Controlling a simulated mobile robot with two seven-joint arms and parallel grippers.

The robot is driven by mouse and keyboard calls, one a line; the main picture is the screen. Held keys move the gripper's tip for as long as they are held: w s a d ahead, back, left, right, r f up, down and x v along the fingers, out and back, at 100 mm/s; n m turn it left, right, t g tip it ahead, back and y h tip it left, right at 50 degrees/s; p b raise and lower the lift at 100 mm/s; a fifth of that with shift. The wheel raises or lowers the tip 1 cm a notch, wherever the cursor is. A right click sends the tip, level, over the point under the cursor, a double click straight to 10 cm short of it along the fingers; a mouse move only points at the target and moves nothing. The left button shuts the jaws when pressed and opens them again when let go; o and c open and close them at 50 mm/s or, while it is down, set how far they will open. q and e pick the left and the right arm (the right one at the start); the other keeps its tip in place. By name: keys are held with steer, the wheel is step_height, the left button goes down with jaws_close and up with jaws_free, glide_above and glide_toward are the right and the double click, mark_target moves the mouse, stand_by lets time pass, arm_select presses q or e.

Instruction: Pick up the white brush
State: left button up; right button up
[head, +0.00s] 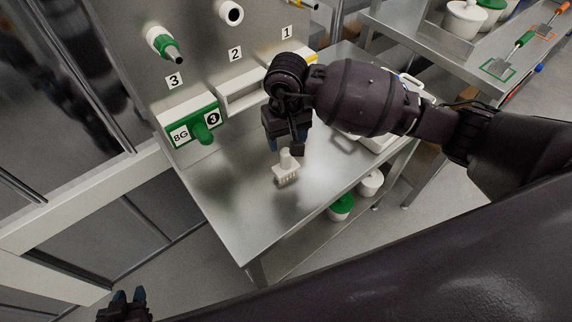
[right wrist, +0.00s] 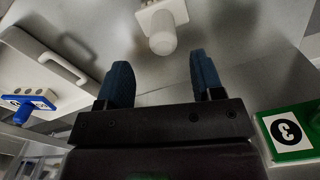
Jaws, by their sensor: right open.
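The white brush (head: 286,170) stands on the steel table (head: 235,210), bristles down and handle up. In the right wrist view the brush (right wrist: 163,32) lies ahead of the fingers, its round handle end toward me. My right gripper (head: 286,146) is just above and behind the brush in the head view. It is open and empty, and its blue fingers (right wrist: 162,78) stand apart with the handle roughly centred beyond the gap. My left gripper (head: 128,296) is low at the left, away from the table, fingertips apart, nothing visible between them.
A panel with numbered holders stands behind the table, with a green holder (head: 191,127) at the left. A white container (head: 372,140) sits at the table's right, partly behind my right arm. White and green-lidded pots (head: 342,205) stand below. The table's front is clear.

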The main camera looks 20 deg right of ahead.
mark_target(286, 150)
steer(key=shift+f, duration=0.6)
steer(key=f, duration=0.3)
steer(key=s+f, duration=0.1)
steer(key=shift+a+f, duration=0.15)
steer(key=shift+a, duration=0.1)
steer(key=shift+w+f, duration=0.1)
steer(key=shift+f, duration=0.3)
steer(key=c, duration=1)
steer(key=shift+r, duration=0.15)
step_height(286, 150, up, 20)
steer(key=shift+f, duration=0.1)
